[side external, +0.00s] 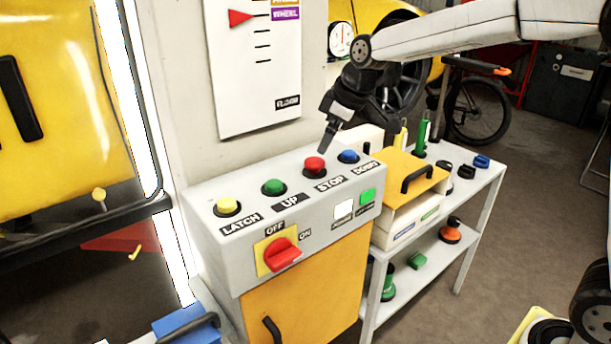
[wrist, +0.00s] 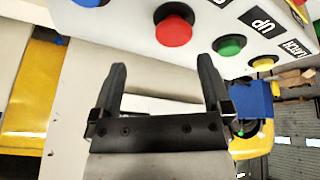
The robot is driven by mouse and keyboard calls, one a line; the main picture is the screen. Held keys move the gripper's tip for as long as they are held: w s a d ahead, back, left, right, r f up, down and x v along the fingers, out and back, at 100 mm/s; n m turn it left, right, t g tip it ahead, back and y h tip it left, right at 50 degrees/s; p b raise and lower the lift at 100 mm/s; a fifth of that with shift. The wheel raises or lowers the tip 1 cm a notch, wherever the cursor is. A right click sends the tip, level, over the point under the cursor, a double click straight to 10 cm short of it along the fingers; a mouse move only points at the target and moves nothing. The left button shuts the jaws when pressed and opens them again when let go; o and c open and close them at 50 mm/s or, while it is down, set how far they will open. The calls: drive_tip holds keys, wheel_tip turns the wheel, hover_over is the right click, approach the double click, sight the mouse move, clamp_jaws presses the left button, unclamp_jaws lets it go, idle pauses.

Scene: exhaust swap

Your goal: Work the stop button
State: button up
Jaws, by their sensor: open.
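The red stop button (side external: 314,165) stands on the sloped top of the grey control box (side external: 235,262), above the STOP label. It also shows in the wrist view (wrist: 174,30), just beyond my fingertips and roughly between them in the picture. My gripper (side external: 325,140) is just above and behind the red button in the side view. In the wrist view my gripper (wrist: 162,72) has its two black fingers spread wide apart with nothing between them. I see no contact between the fingers and the button.
Green UP (side external: 273,187) and yellow LATCH (side external: 228,206) buttons lie left of the stop button; blue DOWN (side external: 348,156) is close on its right. A red rotary switch (side external: 283,253) is on the front. A shelf cart (side external: 480,190) with a yellow-topped drawer box (side external: 412,170) stands right.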

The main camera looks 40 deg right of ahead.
sight(316, 160)
drive_tip(key=shift+s+d+r+n+g+y, duration=0.2)
drive_tip(key=shift+r+n+g+y, duration=0.2)
drive_tip(key=shift+r+n, duration=0.2)
drive_tip(key=shift+s+d+r+n+g+y, duration=0.15)
drive_tip(key=shift+r+n+g+y, duration=0.15)
drive_tip(key=shift+r+n+y, duration=0.3)
drive_tip(key=shift+a, duration=0.15)
drive_tip(key=shift+x, duration=3.9)
